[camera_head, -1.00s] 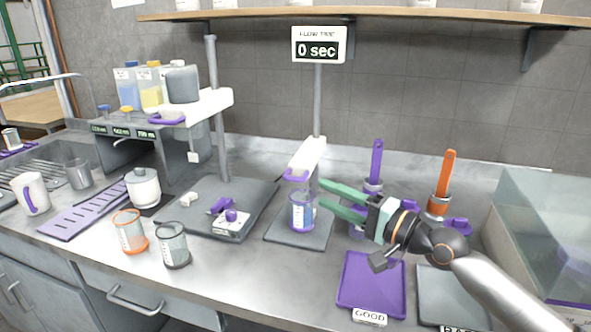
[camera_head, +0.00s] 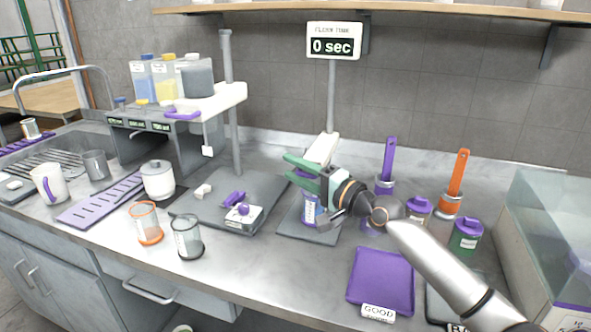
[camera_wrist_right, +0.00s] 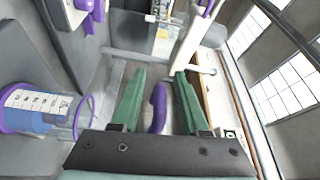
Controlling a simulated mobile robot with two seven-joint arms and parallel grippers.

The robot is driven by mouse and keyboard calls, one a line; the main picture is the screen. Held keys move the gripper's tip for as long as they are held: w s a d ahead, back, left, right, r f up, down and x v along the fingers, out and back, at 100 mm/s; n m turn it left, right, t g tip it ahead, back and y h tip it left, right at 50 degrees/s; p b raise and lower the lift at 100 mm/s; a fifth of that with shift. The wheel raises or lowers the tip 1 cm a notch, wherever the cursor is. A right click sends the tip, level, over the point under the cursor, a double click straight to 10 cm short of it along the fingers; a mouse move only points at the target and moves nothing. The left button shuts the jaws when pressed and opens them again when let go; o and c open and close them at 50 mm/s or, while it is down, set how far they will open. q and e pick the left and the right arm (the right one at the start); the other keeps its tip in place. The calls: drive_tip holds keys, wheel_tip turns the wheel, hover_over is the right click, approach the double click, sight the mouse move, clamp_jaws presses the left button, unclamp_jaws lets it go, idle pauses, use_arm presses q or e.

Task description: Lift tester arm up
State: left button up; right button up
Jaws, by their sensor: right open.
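The tester arm (camera_head: 322,148) is a white arm on a grey post, below the display reading 0 sec. Its purple handle (camera_wrist_right: 158,107) shows between the fingers in the right wrist view, and the gripper hides it in the head view. My right gripper (camera_head: 290,170) is open around the handle, with its green fingers to either side. I cannot tell whether they touch it. A clear beaker with a purple base (camera_head: 309,210) stands on the tester's grey base plate (camera_head: 297,229), below the gripper; it also shows in the wrist view (camera_wrist_right: 45,112). My left gripper is not in view.
A purple GOOD tray (camera_head: 381,281) lies in front on the right. Purple (camera_head: 389,158) and orange (camera_head: 458,173) handled tools stand behind it. A grey stand (camera_head: 262,187) with a small white and purple device is left of the tester. A glass tank (camera_head: 550,235) stands far right.

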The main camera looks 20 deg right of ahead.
clamp_jaws()
idle(0.3)
idle(1.1)
